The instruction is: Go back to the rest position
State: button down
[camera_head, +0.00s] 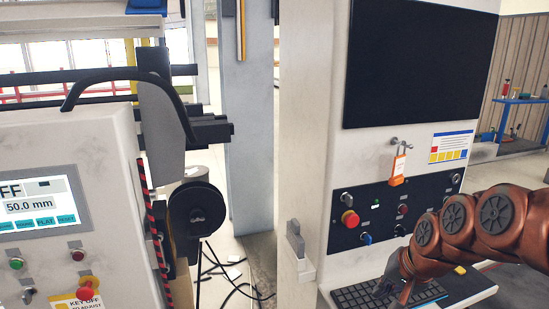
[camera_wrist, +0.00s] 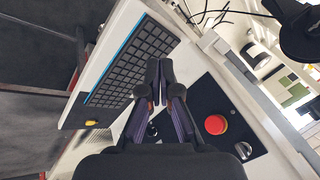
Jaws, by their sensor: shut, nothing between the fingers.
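My gripper (camera_head: 382,291) is at the lower right in the head view, low over the keyboard (camera_head: 352,297) of the white cabinet. In the wrist view my gripper (camera_wrist: 160,68) has its dark fingers together with nothing between them. The fingertips appear beside the edge of the keyboard (camera_wrist: 133,58). I cannot tell whether they touch it. My copper-coloured arm reaches in from the right in the head view. No marker of a rest position shows.
The cabinet's control panel has a red emergency button (camera_head: 350,219), which also shows in the wrist view (camera_wrist: 215,125). A machine with a screen (camera_head: 40,205) stands left. Cables (camera_head: 236,283) lie on the floor between.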

jog(key=s+a+f+n+g, duration=0.1)
jog(key=s+n+g, duration=0.1)
jog(key=s, duration=0.6)
jog(key=s+a+f+n+g+h, duration=0.1)
jog(key=s+a+f+n+g, duration=0.1)
jog(key=s, duration=0.7)
jog(key=s+a+f+n+g+h, duration=0.1)
jog(key=s+a+n+g, duration=0.1)
jog(key=s, duration=0.7)
jog(key=shift+f, duration=0.35)
